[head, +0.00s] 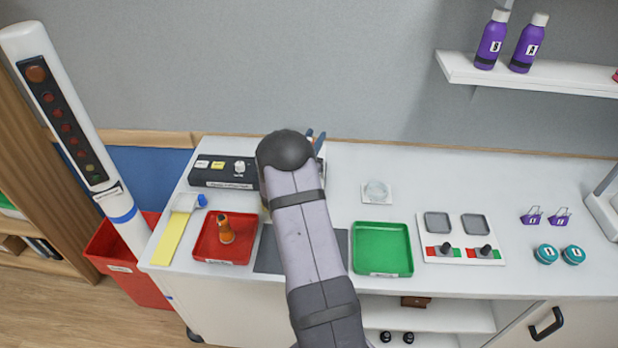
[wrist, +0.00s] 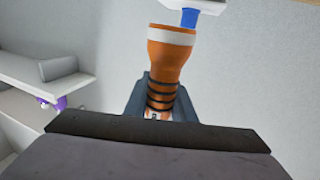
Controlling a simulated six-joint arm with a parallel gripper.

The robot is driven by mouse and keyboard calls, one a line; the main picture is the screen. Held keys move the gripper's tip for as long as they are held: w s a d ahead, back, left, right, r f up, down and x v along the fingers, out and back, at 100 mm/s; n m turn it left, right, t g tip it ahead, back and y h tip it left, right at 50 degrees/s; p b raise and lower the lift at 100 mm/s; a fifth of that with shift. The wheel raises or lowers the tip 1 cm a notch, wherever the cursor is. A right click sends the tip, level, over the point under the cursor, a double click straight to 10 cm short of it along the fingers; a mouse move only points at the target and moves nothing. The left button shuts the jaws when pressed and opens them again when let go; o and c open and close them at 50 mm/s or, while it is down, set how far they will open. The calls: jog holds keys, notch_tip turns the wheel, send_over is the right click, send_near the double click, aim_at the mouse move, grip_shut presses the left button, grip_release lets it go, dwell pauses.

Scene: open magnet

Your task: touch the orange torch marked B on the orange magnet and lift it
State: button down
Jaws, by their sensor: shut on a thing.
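An orange torch (wrist: 170,62) with a pale band near its wide end and dark rings lower down is held between the fingers of my gripper (wrist: 162,98) in the wrist view. Any letter on it is too small to read. A white thing with a blue part (wrist: 189,17) shows just past its wide end; I cannot tell whether they touch. In the head view my arm hides the held torch and most of my gripper (head: 316,139). I cannot identify an orange magnet.
The green tray (head: 382,248) is right of my arm, and a panel with two dark knobs (head: 460,252) stands further right. A shelf (head: 470,72) with purple bottles hangs above.

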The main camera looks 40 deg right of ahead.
jog(key=shift+r+p, duration=0.95)
jog(key=shift+r, duration=0.95)
jog(key=s+d+m+g+h+b, duration=0.1)
jog(key=s+d+m+g+b, duration=0.3)
jog(key=s+d, duration=1.05)
jog(key=w+a+r+n+t+y+b, duration=0.1)
jog(key=w+a+r+n+t+y, duration=0.15)
jog(key=w+n+t, duration=0.3)
jog(key=w+a+r+n+t+y, duration=0.1)
jog(key=w+a+n+t+y, duration=0.25)
jog(key=w+t, duration=0.2)
jog(key=w+a+f+n+t+y, duration=0.1)
jog(key=w+a+f+n+y, duration=0.1)
jog(key=a+y, duration=0.3)
jog(key=w+a+f+n+t+y, duration=0.1)
jog(key=w+a+f+n+y, duration=0.2)
jog(key=a+n+y, duration=0.2)
jog(key=shift+w+a+t, duration=0.25)
jog(key=shift+a+t, duration=0.05)
jog(key=shift+a, duration=0.6)
jog(key=shift+f+b, duration=0.15)
jog(key=shift+b, duration=0.2)
